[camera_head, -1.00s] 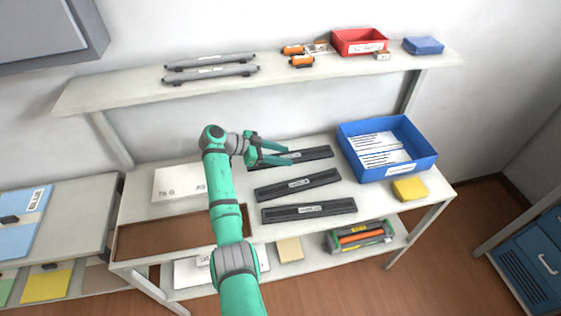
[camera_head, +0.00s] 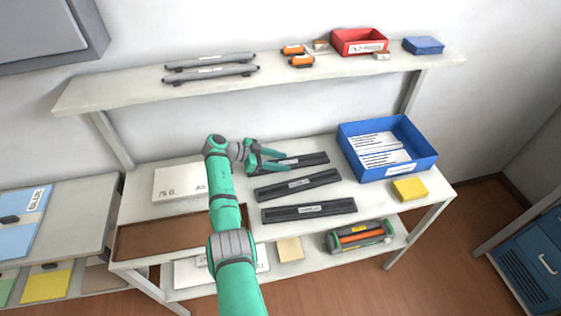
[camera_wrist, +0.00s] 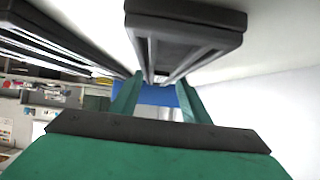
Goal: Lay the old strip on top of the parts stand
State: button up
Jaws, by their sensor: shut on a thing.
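Three long black strips with white labels lie on the middle tabletop: a rear strip (camera_head: 308,159), a middle strip (camera_head: 298,185) and a front strip (camera_head: 309,211). In the wrist view a black strip (camera_wrist: 190,25) with a ridged underside looms large above my gripper fingers (camera_wrist: 160,98). Whether it is clear of the tabletop I cannot tell. None of the labels is readable enough to mark the old strip. A low white block (camera_head: 178,184) with partly hidden lettering stands left of my arm; I cannot tell whether it is the parts stand.
A blue bin (camera_head: 405,171) with papers and a yellow block (camera_head: 410,189) stand at the right. A brown tray area (camera_head: 160,240) lies front left. The upper shelf (camera_head: 120,88) holds grey rollers, orange parts and a red bin (camera_head: 360,41). A cartridge (camera_head: 360,236) sits below.

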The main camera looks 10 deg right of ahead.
jog(key=shift+f, duration=0.1)
jog(key=o, duration=1.3)
jog(key=v, duration=1.2)
